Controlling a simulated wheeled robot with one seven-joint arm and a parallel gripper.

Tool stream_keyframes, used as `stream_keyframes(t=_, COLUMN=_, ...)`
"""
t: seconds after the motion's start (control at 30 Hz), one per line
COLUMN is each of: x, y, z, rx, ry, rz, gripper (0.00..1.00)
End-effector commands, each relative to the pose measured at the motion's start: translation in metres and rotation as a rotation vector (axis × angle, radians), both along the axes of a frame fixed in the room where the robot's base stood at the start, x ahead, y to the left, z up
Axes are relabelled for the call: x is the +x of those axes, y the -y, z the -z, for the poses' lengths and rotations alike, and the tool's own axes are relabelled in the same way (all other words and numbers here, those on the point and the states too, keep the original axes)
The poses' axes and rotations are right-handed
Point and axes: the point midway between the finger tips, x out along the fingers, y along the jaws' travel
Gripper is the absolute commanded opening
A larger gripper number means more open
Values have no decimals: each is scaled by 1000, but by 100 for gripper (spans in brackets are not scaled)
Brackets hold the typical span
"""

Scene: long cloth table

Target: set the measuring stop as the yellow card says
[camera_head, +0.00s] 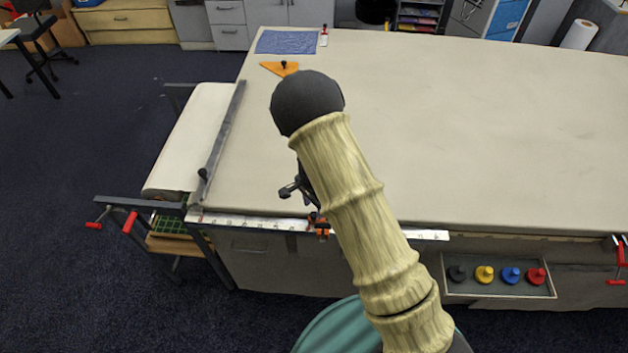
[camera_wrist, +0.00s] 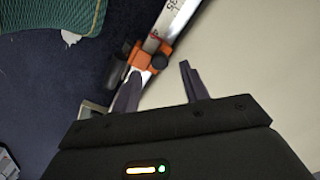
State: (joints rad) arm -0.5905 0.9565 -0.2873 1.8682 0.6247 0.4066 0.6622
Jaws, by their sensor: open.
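The measuring stop (camera_head: 322,228) is an orange and black slider on the white ruler (camera_head: 250,221) along the table's front edge. The stop also shows in the wrist view (camera_wrist: 148,58), with a black knob beside it and the ruler (camera_wrist: 176,18) running up and right. My gripper (camera_head: 291,189) is open and empty near the stop; it also shows in the wrist view (camera_wrist: 160,74). The left finger overlaps the stop's lower end in the picture; the right finger is over bare cloth. I cannot tell whether it touches. I do not see a yellow card.
A tray (camera_head: 500,291) under the front edge holds black, yellow, blue and red knobbed pieces. A grey bar (camera_head: 222,140) lies along the left side. An orange triangle (camera_head: 279,68) and a blue cloth (camera_head: 287,42) lie at the far left. The table's middle (camera_head: 480,130) is clear.

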Motion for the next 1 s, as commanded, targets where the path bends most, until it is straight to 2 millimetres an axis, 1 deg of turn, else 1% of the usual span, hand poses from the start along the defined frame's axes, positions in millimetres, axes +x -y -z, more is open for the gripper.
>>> stream_keyframes(t=0.5, x=1, y=-1, z=-100, rx=3, ry=5, rz=-1, gripper=45)
stream_keyframes(t=0.63, x=1, y=-1, z=-123, rx=3, ry=4, rz=-1, gripper=45)
stream_keyframes(t=0.7, x=1, y=0, z=-132, rx=1, ry=3, rz=0, gripper=45)
stream_keyframes(t=0.8, x=1, y=0, z=-140, rx=1, ry=2, rz=0, gripper=45)
stream_keyframes(t=1.0, x=1, y=0, z=-142, rx=-1, ry=1, rz=1, gripper=45)
